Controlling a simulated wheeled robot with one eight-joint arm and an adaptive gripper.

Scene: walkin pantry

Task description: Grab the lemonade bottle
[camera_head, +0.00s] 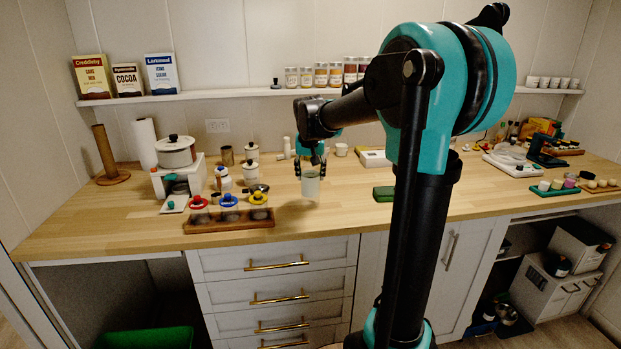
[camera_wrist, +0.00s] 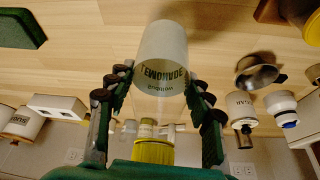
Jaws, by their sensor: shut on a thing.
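The lemonade bottle (camera_head: 311,186) is a pale, cloudy bottle over the middle of the wooden counter. In the wrist view it is large between my fingers, with dark lettering reading LEMONADE (camera_wrist: 162,50) and what looks like its ribbed yellow cap near the palm. My gripper (camera_head: 310,168) points down and is shut on the bottle's sides; its green-and-black fingers also show in the wrist view (camera_wrist: 160,95). The upper part of the bottle is hidden by the gripper in the head view. A shadow lies near its base; I cannot tell clearly whether it is clear of the counter.
A wooden tray (camera_head: 196,227) with colourful lidded pots sits front left. A green block (camera_head: 383,194) lies to the right. A metal cup (camera_wrist: 257,73) and labelled jars stand close by. A wall shelf (camera_head: 230,98) with jars runs behind. The front counter around the bottle is clear.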

